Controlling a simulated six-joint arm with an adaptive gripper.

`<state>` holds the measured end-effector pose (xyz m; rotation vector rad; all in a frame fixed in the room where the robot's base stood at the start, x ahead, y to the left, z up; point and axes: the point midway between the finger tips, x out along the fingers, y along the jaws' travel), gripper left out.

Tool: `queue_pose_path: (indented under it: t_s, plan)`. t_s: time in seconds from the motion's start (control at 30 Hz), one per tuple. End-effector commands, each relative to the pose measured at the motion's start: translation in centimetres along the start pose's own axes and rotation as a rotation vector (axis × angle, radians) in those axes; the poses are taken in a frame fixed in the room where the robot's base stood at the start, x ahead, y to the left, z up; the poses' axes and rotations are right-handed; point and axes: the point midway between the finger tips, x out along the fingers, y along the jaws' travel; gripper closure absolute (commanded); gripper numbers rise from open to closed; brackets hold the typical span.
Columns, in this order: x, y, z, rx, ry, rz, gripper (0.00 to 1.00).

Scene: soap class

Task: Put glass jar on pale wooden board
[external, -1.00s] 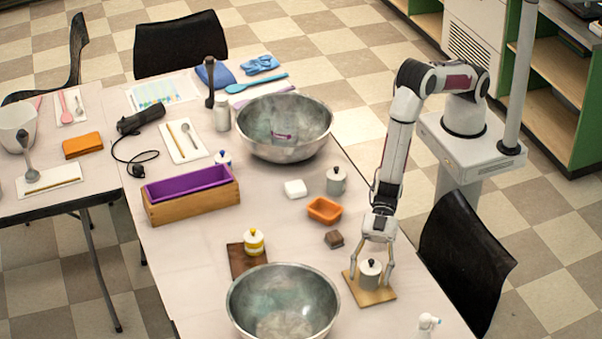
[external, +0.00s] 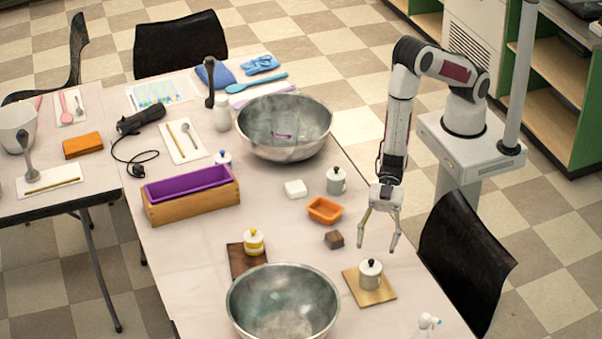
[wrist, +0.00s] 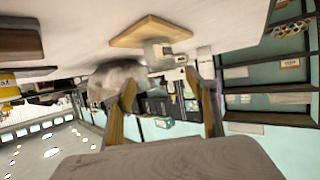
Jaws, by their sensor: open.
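The glass jar (external: 370,275), a small greyish-white jar with a dark knob on its lid, stands upright on the pale wooden board (external: 389,294) near the table's right edge. In the wrist view the scene appears upside down, with the jar (wrist: 158,54) against the board (wrist: 125,42). My gripper (external: 378,247) is open and empty, above and behind the jar and apart from it. Its two spread fingers (wrist: 168,105) also show in the wrist view.
A large metal bowl (external: 283,303) stands left of the board. A brown block (external: 334,239), an orange dish (external: 325,210) and a similar lidded jar (external: 336,182) lie further back. A white spray bottle (external: 427,325) is at the front right. A dark chair (external: 465,255) stands beside the table.

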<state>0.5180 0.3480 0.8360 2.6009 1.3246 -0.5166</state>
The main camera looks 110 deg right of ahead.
Motion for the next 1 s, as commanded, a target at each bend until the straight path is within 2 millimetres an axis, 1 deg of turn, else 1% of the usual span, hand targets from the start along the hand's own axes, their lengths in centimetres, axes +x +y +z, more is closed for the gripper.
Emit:
queue_pose_path:
  t_s: [0.1,0.3,1.0]
  plan:
    - [-1.1,0.0,0.0,0.000,-0.001,0.000,0.44]
    - [-2.1,0.0,0.0,0.001,0.001,0.000,0.44]
    - [-2.3,0.0,0.0,0.000,0.000,-0.001,0.44]
